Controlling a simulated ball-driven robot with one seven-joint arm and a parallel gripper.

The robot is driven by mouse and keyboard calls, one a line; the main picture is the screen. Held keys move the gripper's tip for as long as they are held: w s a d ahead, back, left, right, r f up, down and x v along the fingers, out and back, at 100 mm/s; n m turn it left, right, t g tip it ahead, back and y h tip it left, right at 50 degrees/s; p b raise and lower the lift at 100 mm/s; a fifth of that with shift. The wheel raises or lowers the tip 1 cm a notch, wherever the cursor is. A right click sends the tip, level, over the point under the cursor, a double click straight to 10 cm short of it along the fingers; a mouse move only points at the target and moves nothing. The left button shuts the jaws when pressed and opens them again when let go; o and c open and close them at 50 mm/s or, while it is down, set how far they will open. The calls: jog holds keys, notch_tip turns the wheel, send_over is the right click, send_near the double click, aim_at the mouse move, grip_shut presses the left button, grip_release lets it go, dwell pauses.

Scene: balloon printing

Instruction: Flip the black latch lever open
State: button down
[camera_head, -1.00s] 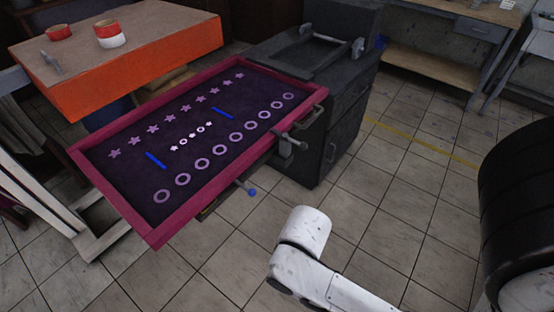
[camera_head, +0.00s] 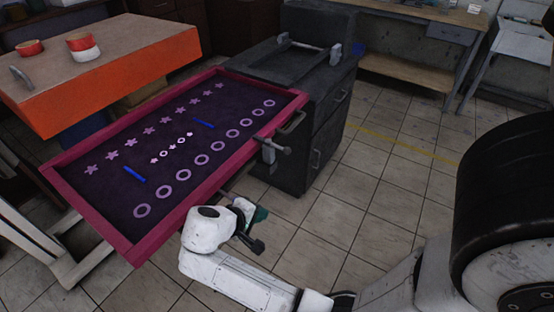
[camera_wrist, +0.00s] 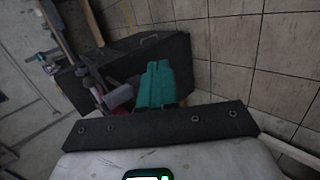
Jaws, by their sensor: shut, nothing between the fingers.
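A dark latch lever with a grey rounded end (camera_head: 271,149) sits at the near right edge of the magenta-framed printing screen (camera_head: 190,207). What looks like its grey cylindrical end (camera_wrist: 120,96) shows in the wrist view, just left of the fingers. My gripper (camera_head: 262,213) is below the lever in the head view, near the frame's front edge. Its teal fingers (camera_wrist: 156,84) are together, with nothing between them. I cannot tell whether they touch the lever. The part of the screen's front edge behind my arm is hidden.
A dark cabinet (camera_head: 318,135) stands behind the lever and also fills the wrist view's upper middle (camera_wrist: 155,55). An orange-sided table (camera_head: 120,90) with tape rolls is at the upper left. Tiled floor (camera_head: 385,185) is open to the right.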

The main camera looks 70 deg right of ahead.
aim_at(284, 152)
jog(key=w+d+r+m+g+h+b, duration=0.1)
jog(key=w+d+r+g+h, duration=0.2)
jog(key=w+d+r+h, duration=0.2)
notch_tip(284, 152, up, 3)
jog(key=shift+w+r, duration=0.1)
jog(key=shift+w, duration=0.85)
jog(key=shift+d, duration=0.1)
jog(key=b+x, duration=0.2)
jog(key=x, duration=1.2)
jog(key=shift+s, duration=0.1)
